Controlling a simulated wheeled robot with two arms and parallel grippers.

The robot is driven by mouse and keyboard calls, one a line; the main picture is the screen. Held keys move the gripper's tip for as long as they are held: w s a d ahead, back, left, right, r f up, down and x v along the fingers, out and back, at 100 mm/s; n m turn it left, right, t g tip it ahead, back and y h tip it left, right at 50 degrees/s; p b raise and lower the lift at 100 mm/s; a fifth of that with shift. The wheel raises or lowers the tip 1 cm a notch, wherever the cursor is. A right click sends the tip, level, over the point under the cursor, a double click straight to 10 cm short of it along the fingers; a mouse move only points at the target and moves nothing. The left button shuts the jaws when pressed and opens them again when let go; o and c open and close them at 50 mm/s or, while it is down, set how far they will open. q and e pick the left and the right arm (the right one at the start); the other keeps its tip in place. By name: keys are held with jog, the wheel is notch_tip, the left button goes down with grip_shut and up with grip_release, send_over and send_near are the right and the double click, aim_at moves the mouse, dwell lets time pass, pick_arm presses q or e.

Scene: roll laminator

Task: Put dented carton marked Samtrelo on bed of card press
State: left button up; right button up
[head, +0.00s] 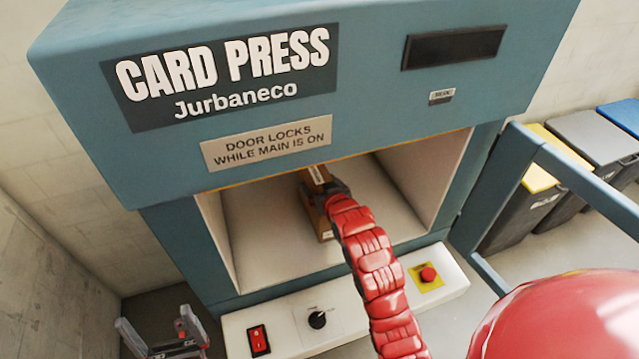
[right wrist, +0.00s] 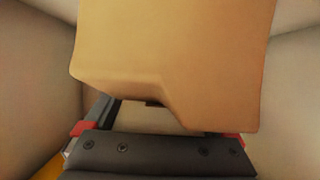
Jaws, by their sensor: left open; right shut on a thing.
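The brown carton (head: 313,207) is inside the open chamber of the card press (head: 168,205), above or on its pale bed (head: 262,245); I cannot tell whether it touches. My right gripper (head: 337,188) is shut on the carton, its arm reaching in from the front. In the right wrist view the carton (right wrist: 175,60) fills the top middle, with a dented lower edge, in front of the gripper (right wrist: 155,115). No Samtrelo marking is readable. My left gripper (head: 160,335) is open and empty at the lower left, outside the press.
A front panel holds a red switch (head: 258,340), a black knob (head: 317,319) and a red stop button (head: 428,274). The press's blue door frame (head: 575,172) stands swung out at the right. Bins (head: 530,205) stand behind it. The bed has free room around the carton.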

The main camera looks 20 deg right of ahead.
jog(key=shift+f, duration=0.1)
jog(key=o, duration=1.5)
jog(key=shift+s, duration=0.1)
jog(key=shift+s, duration=0.3)
jog(key=p+v, duration=1.2)
jog(key=v, duration=0.4)
jog(key=shift+s+d+r, duration=0.1)
jog(key=shift+s+r, duration=0.15)
jog(key=shift+r, duration=0.05)
